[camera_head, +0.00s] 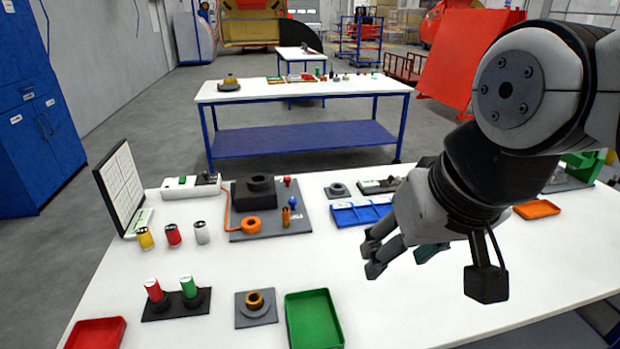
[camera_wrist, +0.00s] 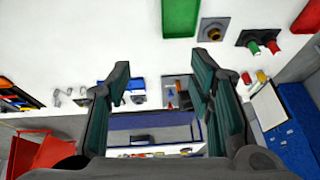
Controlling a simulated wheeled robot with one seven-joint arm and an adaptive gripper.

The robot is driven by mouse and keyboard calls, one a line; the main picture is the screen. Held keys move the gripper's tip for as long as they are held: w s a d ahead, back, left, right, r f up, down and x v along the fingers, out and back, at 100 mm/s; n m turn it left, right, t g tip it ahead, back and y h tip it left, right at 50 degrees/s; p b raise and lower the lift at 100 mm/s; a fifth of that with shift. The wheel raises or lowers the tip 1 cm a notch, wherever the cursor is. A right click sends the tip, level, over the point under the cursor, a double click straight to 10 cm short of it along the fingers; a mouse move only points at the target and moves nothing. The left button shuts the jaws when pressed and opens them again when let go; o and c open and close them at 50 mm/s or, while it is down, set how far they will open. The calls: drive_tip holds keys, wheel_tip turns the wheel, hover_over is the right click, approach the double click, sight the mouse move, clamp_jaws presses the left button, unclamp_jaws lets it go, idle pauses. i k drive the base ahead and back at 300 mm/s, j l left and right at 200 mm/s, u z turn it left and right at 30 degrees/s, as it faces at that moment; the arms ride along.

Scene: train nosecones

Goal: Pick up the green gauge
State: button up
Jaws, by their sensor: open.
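The green gauge (camera_head: 188,287) is a small green cylinder with a pale top. It stands upright on a dark double stand (camera_head: 176,305) at the front left of the white table, beside a red gauge (camera_head: 154,291). The green gauge also shows in the wrist view (camera_wrist: 253,47) at the upper right, outside the jaws. My gripper (camera_head: 392,254) is open and empty above the table, well to the right of the stand. Its two fingers (camera_wrist: 160,75) frame the table in the wrist view with nothing between them.
A green tray (camera_head: 330,340) and a grey base with a brass ring (camera_head: 256,309) lie between my gripper and the stand. A red tray (camera_head: 95,334) is at the front left. Yellow, red and white cylinders (camera_head: 173,234) stand behind. A grey fixture board (camera_head: 268,224) lies further back.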

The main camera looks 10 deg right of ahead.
sight(189, 287)
drive_tip(key=u, duration=0.85)
drive_tip(key=z, duration=0.3)
drive_tip(key=k+j+z, duration=0.1)
drive_tip(key=k+j, duration=0.1)
drive_tip(key=k, duration=0.75)
